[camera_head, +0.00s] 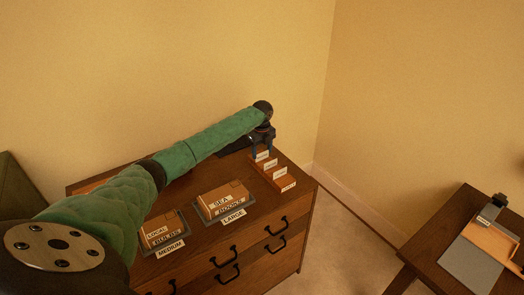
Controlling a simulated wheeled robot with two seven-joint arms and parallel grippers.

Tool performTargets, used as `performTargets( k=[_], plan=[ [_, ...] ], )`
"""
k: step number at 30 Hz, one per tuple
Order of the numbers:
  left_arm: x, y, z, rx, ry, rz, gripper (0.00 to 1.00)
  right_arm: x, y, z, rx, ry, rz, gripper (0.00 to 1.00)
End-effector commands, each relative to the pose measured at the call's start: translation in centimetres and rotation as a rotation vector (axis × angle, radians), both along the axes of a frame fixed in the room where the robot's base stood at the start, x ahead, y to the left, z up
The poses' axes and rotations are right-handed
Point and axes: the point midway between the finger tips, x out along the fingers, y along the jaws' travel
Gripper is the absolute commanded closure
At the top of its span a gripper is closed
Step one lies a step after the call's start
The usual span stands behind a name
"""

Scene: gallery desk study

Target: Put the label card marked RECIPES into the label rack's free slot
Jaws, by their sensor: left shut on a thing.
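My left gripper (262,150) is at the far end of the label rack, fingers pointing down. It is shut on a small white label card (262,156); the print is too small to read, so I cannot tell whether it says RECIPES. The orange-brown label rack (277,178) stands on the wooden cabinet near its right back corner. Several white cards stand in a row along it, and the held card is at the row's far end. I cannot tell whether the held card is seated in a slot or just above it. My right gripper is not in view.
On the cabinet (266,214), a box marked SEA BOOKS (222,192) sits behind a LARGE label (233,216). A LOCAL GUIDES box (154,228) sits by a MEDIUM label (171,247). A dark object lies behind the gripper. A separate table (440,240) with a grey board (470,265) is at right.

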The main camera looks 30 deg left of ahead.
Motion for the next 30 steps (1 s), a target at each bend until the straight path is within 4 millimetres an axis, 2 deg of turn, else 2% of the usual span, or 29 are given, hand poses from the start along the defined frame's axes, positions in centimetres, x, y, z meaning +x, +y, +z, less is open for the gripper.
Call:
performTargets(
  k=[5, 6, 9, 10, 19, 23, 26, 30],
  plan=[
    [0.0, 0.0, 0.0, 0.000, 0.000, 0.000, 0.59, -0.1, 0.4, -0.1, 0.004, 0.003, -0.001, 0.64],
    [0.0, 0.0, 0.0, 0.000, 0.000, 0.000, 0.36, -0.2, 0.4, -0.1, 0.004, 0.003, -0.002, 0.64],
    [0.0, 0.0, 0.0, 0.000, 0.000, 0.000, 0.16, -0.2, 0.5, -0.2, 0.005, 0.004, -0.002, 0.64],
    [0.0, 0.0, 0.0, 0.000, 0.000, 0.000, 0.12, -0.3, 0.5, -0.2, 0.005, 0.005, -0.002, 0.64],
    [0.0, 0.0, 0.1, 0.000, 0.000, 0.000, 0.12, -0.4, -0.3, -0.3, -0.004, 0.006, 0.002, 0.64],
    [0.0, 0.0, 0.8, 0.000, -0.001, 0.000, 0.12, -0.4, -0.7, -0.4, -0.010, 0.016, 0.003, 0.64],
    [0.1, 0.0, 2.0, -0.001, -0.002, -0.001, 0.12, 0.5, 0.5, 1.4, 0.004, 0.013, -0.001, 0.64],
    [0.1, 0.1, 4.2, 0.001, -0.004, -0.001, 0.12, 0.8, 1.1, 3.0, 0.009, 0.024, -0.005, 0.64]
  ],
)
